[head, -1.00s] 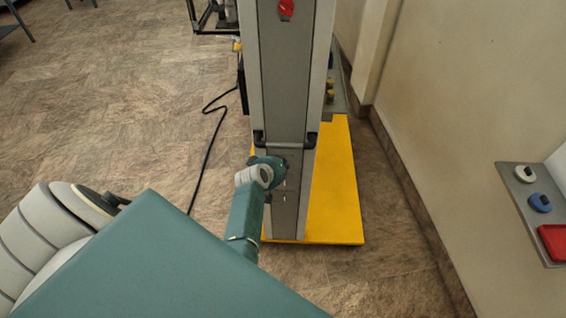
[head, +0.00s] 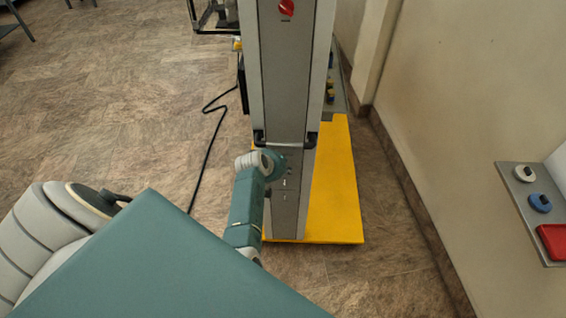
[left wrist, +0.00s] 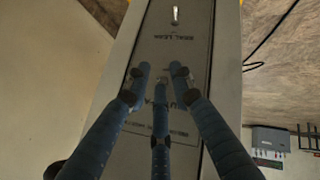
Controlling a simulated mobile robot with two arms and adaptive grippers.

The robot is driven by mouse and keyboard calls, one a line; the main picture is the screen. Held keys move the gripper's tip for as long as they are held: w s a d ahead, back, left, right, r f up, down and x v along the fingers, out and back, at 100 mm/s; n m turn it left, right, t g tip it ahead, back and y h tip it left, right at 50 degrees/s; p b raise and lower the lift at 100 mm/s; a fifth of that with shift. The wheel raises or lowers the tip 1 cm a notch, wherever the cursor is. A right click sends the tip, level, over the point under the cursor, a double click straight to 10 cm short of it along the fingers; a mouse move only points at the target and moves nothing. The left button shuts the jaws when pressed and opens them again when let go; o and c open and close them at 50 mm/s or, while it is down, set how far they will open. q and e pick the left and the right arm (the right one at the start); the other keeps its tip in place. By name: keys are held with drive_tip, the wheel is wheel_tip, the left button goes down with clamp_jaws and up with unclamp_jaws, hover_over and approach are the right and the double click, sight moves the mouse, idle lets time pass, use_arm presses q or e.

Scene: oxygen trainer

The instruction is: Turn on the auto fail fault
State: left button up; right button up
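The trainer's tall grey panel (head: 290,75) stands upright on a yellow base. Small toggle switches (head: 286,183) show low on it, below a black handle. In the left wrist view, one silver toggle (left wrist: 176,15) stands near the top of the panel, with a label that seems to read "REAL LEAK". My left gripper (left wrist: 160,76) is open, with its blue fingers apart and pointing at the panel over a partly covered label. I cannot tell whether they touch it. A toggle there may be hidden by the middle finger. The left hand in the head view (head: 275,164) is beside the lower panel.
A red knob (head: 286,7) is high on the panel. The yellow base (head: 335,200) extends right of it. A black cable (head: 207,150) lies on the floor to the left. A wall shelf (head: 522,196) with small parts and a red tray (head: 553,241) is at right.

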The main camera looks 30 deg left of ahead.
use_arm(q)
drive_tip(key=shift+w+a+r, duration=0.1)
drive_tip(key=shift+w+r, duration=0.05)
drive_tip(key=shift+r, duration=0.05)
drive_tip(key=v, duration=0.8)
drive_tip(key=shift+f, duration=0.2)
idle(0.4)
